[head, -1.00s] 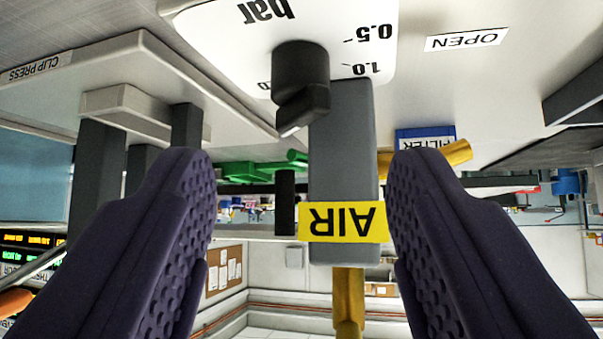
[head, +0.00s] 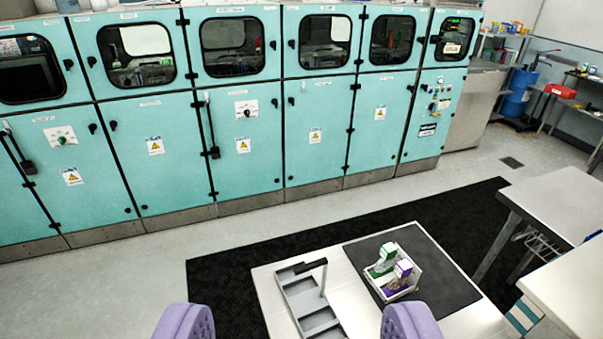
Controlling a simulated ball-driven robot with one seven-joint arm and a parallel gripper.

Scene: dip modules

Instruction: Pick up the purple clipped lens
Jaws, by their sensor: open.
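A small purple and white piece (head: 404,269), which looks like the purple clipped lens, is in a small white open-topped box (head: 412,284). A green and white piece (head: 386,257) is beside it, farther back in the box. They are too small for me to make out the lens or clip. My gripper (head: 298,312) is open and empty at the bottom of the view, its two lilac fingers wide apart.
The box stands on a dark mat (head: 445,285) on a white table (head: 268,290). A grey compartmented tray (head: 300,300) with an upright black-topped handle is left of it. Teal cabinets (head: 240,140) line the back. Other benches (head: 560,215) stand at the right. Floor before the cabinets is clear.

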